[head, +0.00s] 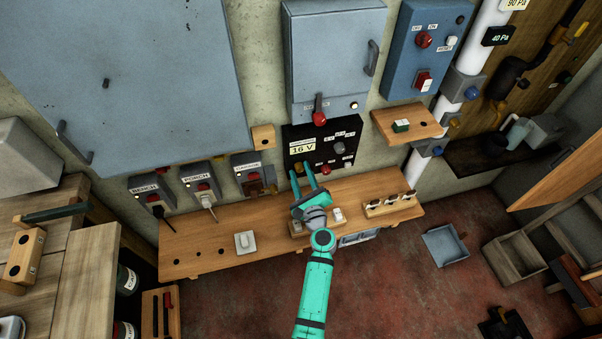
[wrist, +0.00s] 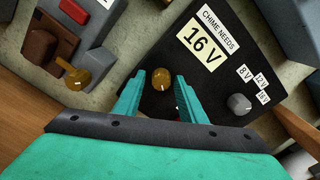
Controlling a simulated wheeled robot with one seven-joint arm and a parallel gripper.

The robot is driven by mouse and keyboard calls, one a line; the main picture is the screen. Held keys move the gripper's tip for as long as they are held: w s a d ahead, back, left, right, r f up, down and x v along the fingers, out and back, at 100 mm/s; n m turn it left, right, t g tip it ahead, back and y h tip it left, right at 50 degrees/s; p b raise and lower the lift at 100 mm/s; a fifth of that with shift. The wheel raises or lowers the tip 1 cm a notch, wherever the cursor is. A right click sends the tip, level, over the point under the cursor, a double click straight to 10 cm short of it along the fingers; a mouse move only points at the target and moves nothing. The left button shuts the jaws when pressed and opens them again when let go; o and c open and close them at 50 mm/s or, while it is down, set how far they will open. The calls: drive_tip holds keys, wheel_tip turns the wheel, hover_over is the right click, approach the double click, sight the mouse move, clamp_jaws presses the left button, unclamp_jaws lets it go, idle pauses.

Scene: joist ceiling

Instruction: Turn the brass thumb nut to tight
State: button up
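A round brass thumb nut (wrist: 162,79) sits on a black panel (wrist: 215,85) with a "16 V" label in the wrist view. It also shows in the head view (head: 298,168), just beyond my gripper. My gripper (wrist: 158,91) is open, with one teal finger on each side of the nut. I cannot tell whether either finger touches it. In the head view my gripper (head: 303,177) reaches toward the panel's lower left. No mark telling how tight the nut is can be read.
A grey knob (wrist: 239,104) with voltage labels is to the right on the panel. A second brass piece (wrist: 75,75) sticks out by a box with a red switch, to the left. A wooden shelf (head: 190,258) with small parts runs below the panel.

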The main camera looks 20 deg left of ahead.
idle(0.3)
drive_tip(key=v, duration=1.1)
idle(0.3)
drive_tip(key=s+d+f+n+g+h, duration=0.1)
drive_tip(key=s+d+f+n+h, duration=0.15)
drive_tip(key=s, duration=0.25)
drive_tip(key=s+d+f+n+h, duration=0.2)
drive_tip(key=s+f, duration=0.2)
drive_tip(key=s, duration=0.2)
drive_tip(key=s+d+r+n+h, duration=0.2)
drive_tip(key=s+d+n+h, duration=0.35)
drive_tip(key=s, duration=0.85)
drive_tip(key=s+d+r+n+t, duration=0.1)
drive_tip(key=s+d+r+n, duration=0.2)
drive_tip(key=s+r+n, duration=0.8)
wheel_tip(320, 180, up, 2)
drive_tip(key=shift+d+n, duration=0.4)
drive_tip(key=shift+n, duration=0.3)
drive_tip(key=shift+o, duration=0.4)
drive_tip(key=shift+s, duration=0.1)
